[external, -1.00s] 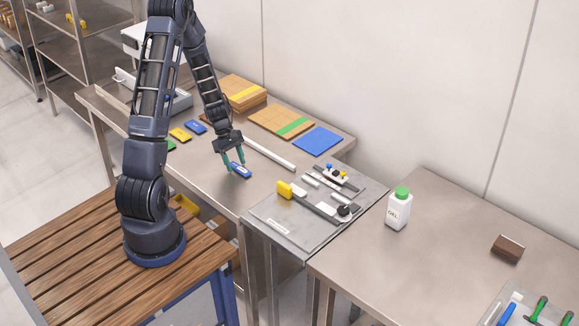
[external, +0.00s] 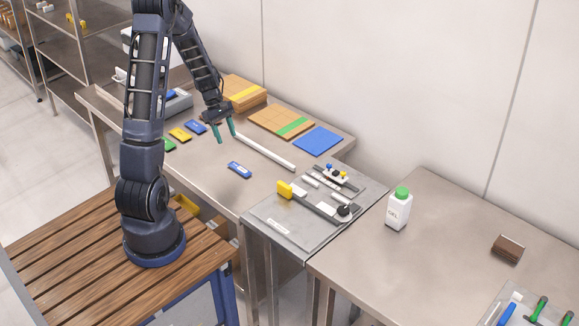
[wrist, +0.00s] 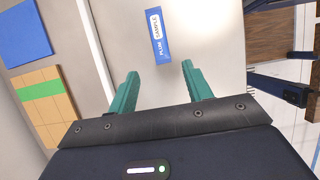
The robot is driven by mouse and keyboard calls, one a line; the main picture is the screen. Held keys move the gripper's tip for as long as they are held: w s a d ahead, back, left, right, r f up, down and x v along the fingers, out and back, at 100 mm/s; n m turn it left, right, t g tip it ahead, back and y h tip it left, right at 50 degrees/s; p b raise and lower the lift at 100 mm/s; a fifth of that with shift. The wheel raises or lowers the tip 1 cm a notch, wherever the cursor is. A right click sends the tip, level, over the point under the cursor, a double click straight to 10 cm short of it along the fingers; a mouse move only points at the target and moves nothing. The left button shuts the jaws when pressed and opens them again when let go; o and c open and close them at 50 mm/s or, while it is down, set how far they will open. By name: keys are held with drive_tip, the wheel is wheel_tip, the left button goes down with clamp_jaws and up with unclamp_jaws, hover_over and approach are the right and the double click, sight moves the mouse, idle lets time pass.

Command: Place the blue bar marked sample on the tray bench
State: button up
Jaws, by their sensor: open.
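The blue bar (external: 240,170) with a white label lies flat on the steel bench (external: 215,175), left of the grey tray. In the wrist view the bar (wrist: 154,36) reads "PLUM SAMPLE" and lies beyond the fingertips, apart from them. My gripper (external: 227,136) is open and empty above the bench, up and left of the bar in the external view. Its two green fingers also show in the wrist view (wrist: 160,75), with bare bench between them.
A long white strip (external: 265,152) lies behind the bar. The grey tray (external: 282,235) holds several tools. A GEL bottle (external: 398,210) stands on the right bench.

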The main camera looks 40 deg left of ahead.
drive_tip(key=s+d+r+m+y, duration=0.1)
drive_tip(key=s+d+r+m, duration=0.1)
drive_tip(key=d+r+m, duration=0.3)
drive_tip(key=s+d+r+m+t+y, duration=0.1)
drive_tip(key=s+d+r, duration=0.15)
drive_tip(key=r, duration=0.45)
drive_tip(key=s+d+r+m+y, duration=0.1)
drive_tip(key=s+d+r+m, duration=0.1)
drive_tip(key=d+r+m, duration=0.3)
drive_tip(key=s+d+r+m+t, duration=0.1)
drive_tip(key=s+d+r+m, duration=0.2)
drive_tip(key=s+r, duration=0.2)
drive_tip(key=s+d+r+m+t+y, duration=0.1)
drive_tip(key=s+d+r+m+t, duration=0.1)
drive_tip(key=s+r, duration=0.4)
drive_tip(key=s+d+m, duration=0.1)
drive_tip(key=s+m, duration=0.1)
drive_tip(key=s, duration=0.3)
drive_tip(key=shift+d+r+t+y, duration=0.15)
drive_tip(key=shift+d+t+y, duration=0.05)
drive_tip(key=shift+t+y, duration=0.1)
